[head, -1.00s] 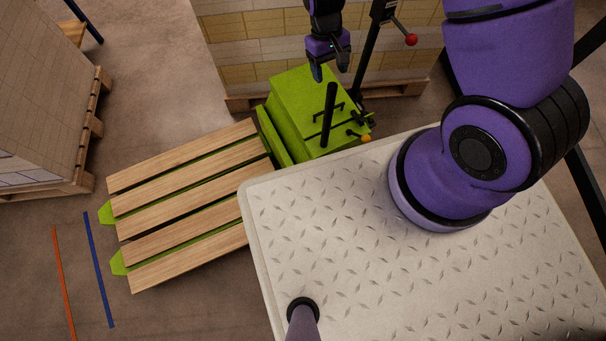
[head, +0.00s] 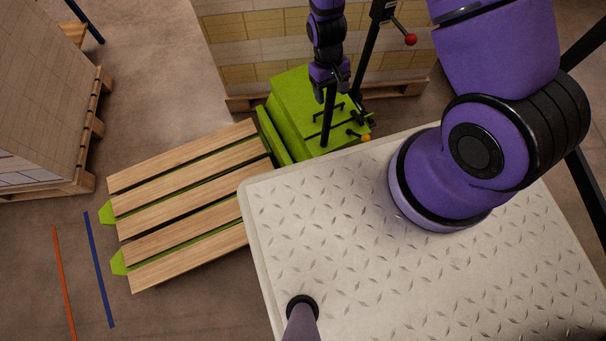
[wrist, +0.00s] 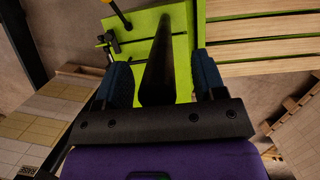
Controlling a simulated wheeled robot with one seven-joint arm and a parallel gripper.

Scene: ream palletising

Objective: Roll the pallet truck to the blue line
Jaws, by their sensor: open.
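The green pallet truck (head: 293,100) stands behind my deck with an empty wooden pallet (head: 180,180) over its forks. The fork tips point left and stop a little to the right of the blue line (head: 99,270) on the floor. A black upright handle (head: 327,122) rises from the truck body. My gripper (head: 331,88) is at the handle's upper end, pointing down. In the wrist view my gripper's fingers (wrist: 163,80) are open, one on each side of the black handle bar (wrist: 160,60). Contact with the bar cannot be told.
An orange-red line (head: 63,285) lies left of the blue line. A loaded pallet (head: 45,110) stands at the left and a stack of boxes (head: 300,45) behind the truck. A black post with a red knob (head: 411,39) is near my arm. Floor around the lines is clear.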

